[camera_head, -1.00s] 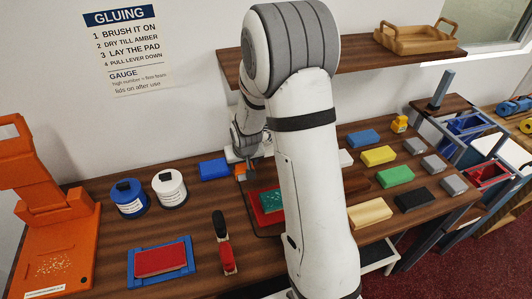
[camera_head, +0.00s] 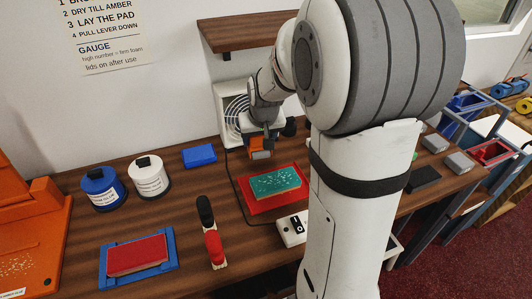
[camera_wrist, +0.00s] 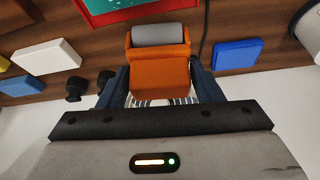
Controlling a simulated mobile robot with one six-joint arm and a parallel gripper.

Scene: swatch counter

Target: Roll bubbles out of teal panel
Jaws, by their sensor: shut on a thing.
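The teal panel (camera_head: 275,182), speckled with pale spots, lies on a red base (camera_head: 258,206) on the counter. Its edge also shows at the top of the wrist view (camera_wrist: 112,4). My gripper (camera_wrist: 160,82) is shut on the orange body of a roller (camera_wrist: 160,76) with a grey cylinder (camera_wrist: 159,34) at its front. In the head view the roller (camera_head: 260,151) is just behind the panel's far left part, apart from it in the picture. I cannot tell its exact height.
A white fan unit (camera_head: 232,108) stands behind. A blue block (camera_head: 199,155), blue jar (camera_head: 101,187) and white jar (camera_head: 149,177) are left. A brush (camera_head: 211,231) and a white switch box (camera_head: 292,229) lie in front. A wooden shelf (camera_head: 245,33) hangs above.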

